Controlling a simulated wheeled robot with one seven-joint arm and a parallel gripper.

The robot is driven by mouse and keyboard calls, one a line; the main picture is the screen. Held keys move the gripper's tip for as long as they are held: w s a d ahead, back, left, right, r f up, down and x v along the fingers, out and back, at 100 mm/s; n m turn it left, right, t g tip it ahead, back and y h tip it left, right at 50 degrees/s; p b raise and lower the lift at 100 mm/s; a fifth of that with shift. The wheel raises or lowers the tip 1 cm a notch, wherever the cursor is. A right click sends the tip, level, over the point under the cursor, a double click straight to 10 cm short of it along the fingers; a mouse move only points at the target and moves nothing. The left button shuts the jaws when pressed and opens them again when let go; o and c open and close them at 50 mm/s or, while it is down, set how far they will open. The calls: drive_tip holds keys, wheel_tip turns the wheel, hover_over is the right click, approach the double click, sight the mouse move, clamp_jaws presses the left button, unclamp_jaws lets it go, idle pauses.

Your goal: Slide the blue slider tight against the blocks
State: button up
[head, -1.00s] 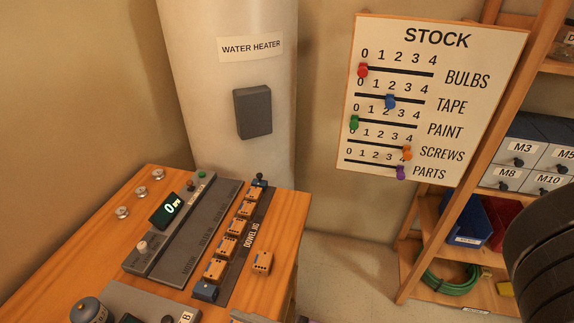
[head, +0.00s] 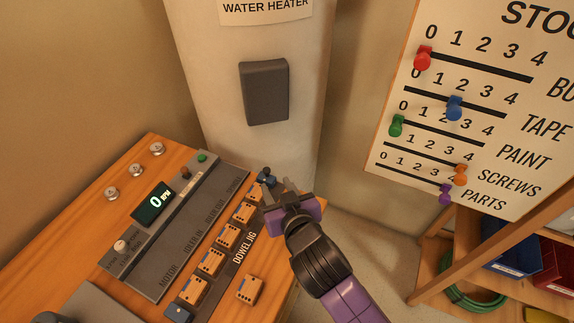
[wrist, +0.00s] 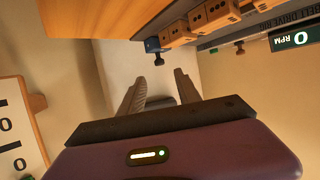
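The dowel jig (head: 226,273) on the bench holds a row of several wooden blocks (head: 228,236) with small gaps between some. The blue slider (head: 267,176), with a dark knob, sits at the far end of the row. It also shows in the wrist view (wrist: 153,44), close to the end block; I cannot tell whether they touch. My gripper (head: 279,188) is open and empty near the slider, partly covering the far end of the jig. In the wrist view the knob lies just beyond the fingertips (wrist: 159,75).
One loose block (head: 249,289) stands beside the jig. A belt drive panel (head: 185,235) with a 0 RPM display (head: 154,202) runs along the other side. The water heater (head: 250,155) rises behind the bench. Floor shows past the bench's right edge.

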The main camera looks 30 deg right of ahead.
sight(268, 171)
drive_tip(key=shift+p+x, duration=0.5)
drive_tip(key=shift+x, duration=3.35)
clamp_jaws()
